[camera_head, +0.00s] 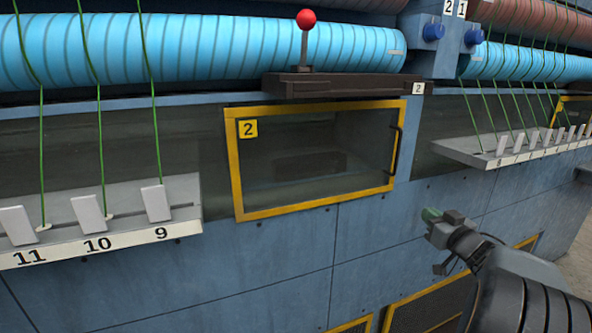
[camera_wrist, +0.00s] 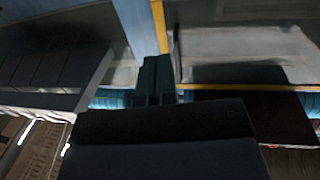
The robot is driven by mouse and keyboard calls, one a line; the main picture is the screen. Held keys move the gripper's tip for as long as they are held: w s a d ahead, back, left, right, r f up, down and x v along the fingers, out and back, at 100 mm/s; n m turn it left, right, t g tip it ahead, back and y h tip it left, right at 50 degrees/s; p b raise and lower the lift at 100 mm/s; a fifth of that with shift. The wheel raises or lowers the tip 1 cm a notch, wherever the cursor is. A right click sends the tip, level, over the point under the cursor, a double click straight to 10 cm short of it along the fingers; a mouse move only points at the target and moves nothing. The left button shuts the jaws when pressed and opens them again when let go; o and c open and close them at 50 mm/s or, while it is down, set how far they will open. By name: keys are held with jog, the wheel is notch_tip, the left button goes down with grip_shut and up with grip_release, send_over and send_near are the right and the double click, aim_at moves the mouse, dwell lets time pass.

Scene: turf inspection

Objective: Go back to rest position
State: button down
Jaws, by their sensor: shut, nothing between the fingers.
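My gripper (camera_head: 432,215) shows at the lower right of the head view, on the end of my dark arm. Its green fingertips are together with nothing between them. It is in front of the blue machine wall, below and right of the yellow-framed window (camera_head: 236,180) marked 2, and looks apart from it. In the wrist view my gripper's fingers (camera_wrist: 158,72) point up the picture, side by side, close to a yellow frame edge (camera_wrist: 161,28) in that picture. A dark part of my wrist hides the lower middle there.
A red-knobbed lever (camera_head: 306,20) stands on a dark ledge above the window. Left is a shelf (camera_head: 100,243) with white tabs numbered 9 to 11 and green threads; another tabbed shelf (camera_head: 470,152) is at right. Yellow-framed mesh panels (camera_head: 430,305) are below. Floor shows at far right.

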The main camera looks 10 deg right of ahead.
jog(key=s+d+f+m+g+h, duration=0.4)
jog(key=d+f+g+h, duration=0.2)
jog(key=d+h, duration=0.15)
jog(key=s+a+f+m+g+h, duration=0.1)
jog(key=s+a+f+m+g, duration=0.1)
jog(key=s+a+f+g, duration=0.2)
jog(key=s+a+f+n+g+y, duration=0.1)
jog(key=s+a+y, duration=0.1)
jog(key=a, duration=0.8)
jog(key=s+a+f+n+g+y, duration=0.1)
jog(key=s+a+n+y, duration=0.1)
jog(key=a, duration=0.9)
jog(key=s+a+f+n+g+y, duration=0.1)
jog(key=s+a+n+g+y, duration=0.1)
jog(key=a, duration=0.8)
jog(key=s+y, duration=0.1)
jog(key=s, duration=0.1)
jog(key=shift+s+a, duration=0.15)
jog(key=shift+s, duration=0.25)
jog(key=shift+y, duration=0.25)
